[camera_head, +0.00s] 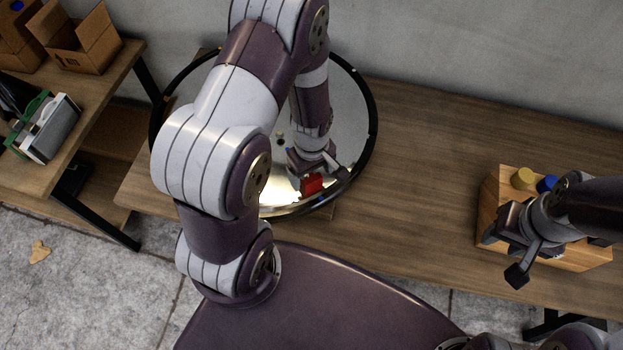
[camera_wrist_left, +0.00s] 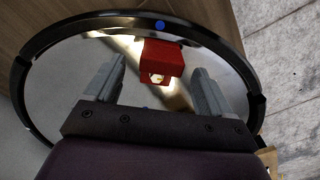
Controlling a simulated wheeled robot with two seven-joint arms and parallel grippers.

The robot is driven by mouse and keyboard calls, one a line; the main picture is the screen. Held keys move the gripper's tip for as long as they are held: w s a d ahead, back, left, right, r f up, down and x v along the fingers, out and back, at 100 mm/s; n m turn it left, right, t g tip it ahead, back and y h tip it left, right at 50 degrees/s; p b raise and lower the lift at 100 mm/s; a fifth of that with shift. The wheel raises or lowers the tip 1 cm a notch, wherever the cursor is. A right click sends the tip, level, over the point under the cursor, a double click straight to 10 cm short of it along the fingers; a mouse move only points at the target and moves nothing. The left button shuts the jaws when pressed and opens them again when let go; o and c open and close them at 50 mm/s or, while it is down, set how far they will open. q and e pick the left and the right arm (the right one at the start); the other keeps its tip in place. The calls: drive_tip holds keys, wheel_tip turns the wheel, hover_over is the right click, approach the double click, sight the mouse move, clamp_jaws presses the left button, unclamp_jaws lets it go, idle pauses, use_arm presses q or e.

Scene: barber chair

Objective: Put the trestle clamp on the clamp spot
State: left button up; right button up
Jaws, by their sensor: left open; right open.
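A red block (camera_head: 312,184), which I take to be the trestle clamp, sits on a round mirror-like surface with a black rim (camera_head: 375,125). In the left wrist view the red block (camera_wrist_left: 163,58) shows a pale round detail on its near face. A small blue dot (camera_wrist_left: 159,25), perhaps the clamp spot, lies just beyond it. My left gripper (camera_wrist_left: 160,76) is open, its fingers on either side of the block's near end with gaps showing. In the head view my left gripper (camera_head: 322,170) partly covers the block. My right gripper (camera_head: 505,256) is open and empty, far right.
The table (camera_head: 430,170) between is clear. A left side table (camera_head: 105,85) carries cardboard boxes (camera_head: 82,45) and a grey-green device (camera_head: 45,128).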

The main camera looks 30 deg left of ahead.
use_arm(q)
drive_tip(key=s+d+r+m, duration=0.1)
drive_tip(key=s+r+m, duration=0.1)
drive_tip(key=r+m, duration=0.4)
drive_tip(key=s+d+r+m+t, duration=0.1)
drive_tip(key=s+r+m, duration=0.1)
drive_tip(key=r+m, duration=0.4)
wheel_tip(320, 180, up, 4)
drive_tip(key=shift+s+d+f, duration=0.1)
drive_tip(key=shift+s+d, duration=0.05)
drive_tip(key=shift+d, duration=0.1)
drive_tip(key=shift+s, duration=0.1)
